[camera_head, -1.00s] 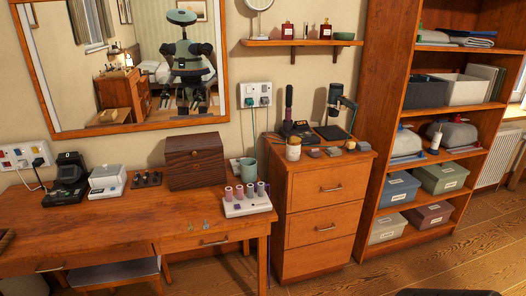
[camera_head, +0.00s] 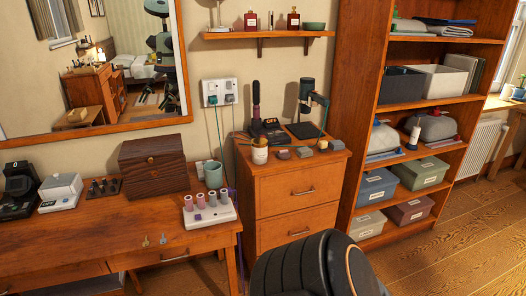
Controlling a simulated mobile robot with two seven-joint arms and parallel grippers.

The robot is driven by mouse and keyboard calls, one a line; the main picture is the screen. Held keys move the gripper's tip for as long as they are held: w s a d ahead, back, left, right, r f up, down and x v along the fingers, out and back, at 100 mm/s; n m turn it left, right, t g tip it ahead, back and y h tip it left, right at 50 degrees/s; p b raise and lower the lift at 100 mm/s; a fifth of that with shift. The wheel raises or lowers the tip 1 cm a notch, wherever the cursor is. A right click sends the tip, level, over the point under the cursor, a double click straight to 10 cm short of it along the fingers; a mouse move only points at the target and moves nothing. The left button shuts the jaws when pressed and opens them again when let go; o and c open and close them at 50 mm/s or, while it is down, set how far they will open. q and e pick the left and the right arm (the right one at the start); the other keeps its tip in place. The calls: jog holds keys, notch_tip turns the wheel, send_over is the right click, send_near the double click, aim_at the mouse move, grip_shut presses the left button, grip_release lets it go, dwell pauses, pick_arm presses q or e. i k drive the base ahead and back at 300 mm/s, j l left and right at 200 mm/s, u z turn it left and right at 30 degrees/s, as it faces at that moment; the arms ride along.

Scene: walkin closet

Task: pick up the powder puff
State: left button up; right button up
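I cannot pick out the powder puff for sure. The drawer cabinet (camera_head: 300,208) right of the desk has several small items along its top front edge. Among them are a cream jar (camera_head: 260,153), a brownish flat piece (camera_head: 282,153), a grey block (camera_head: 304,152) and another small grey piece (camera_head: 322,146). Each is too small to tell whether it is the puff. A black rounded part of my own arm (camera_head: 300,268) rises at the bottom centre, in front of the cabinet's lower part. Neither of my grippers is in view.
The desk (camera_head: 120,235) holds a brown wooden box (camera_head: 154,169), a green cup (camera_head: 213,174) and a white rack of rollers (camera_head: 209,214). A black dryer stand (camera_head: 311,105) stands at the cabinet's back. A shelf unit (camera_head: 368,113) stands right. Wooden floor (camera_head: 480,225) is open at right.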

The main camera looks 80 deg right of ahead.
aim_at(284, 153)
jog(key=k+l+u, duration=0.2)
jog(key=l, duration=0.25)
jog(key=k+l+u, duration=0.2)
jog(key=l, duration=0.2)
jog(key=k+l+u, duration=0.1)
jog(key=l+u, duration=0.15)
jog(key=l, duration=0.2)
jog(key=k+l+u, duration=0.2)
jog(key=k+l, duration=0.3)
jog(key=l, duration=0.15)
jog(key=k+l+u, duration=0.1)
jog(key=k+l, duration=0.2)
jog(key=l, duration=0.1)
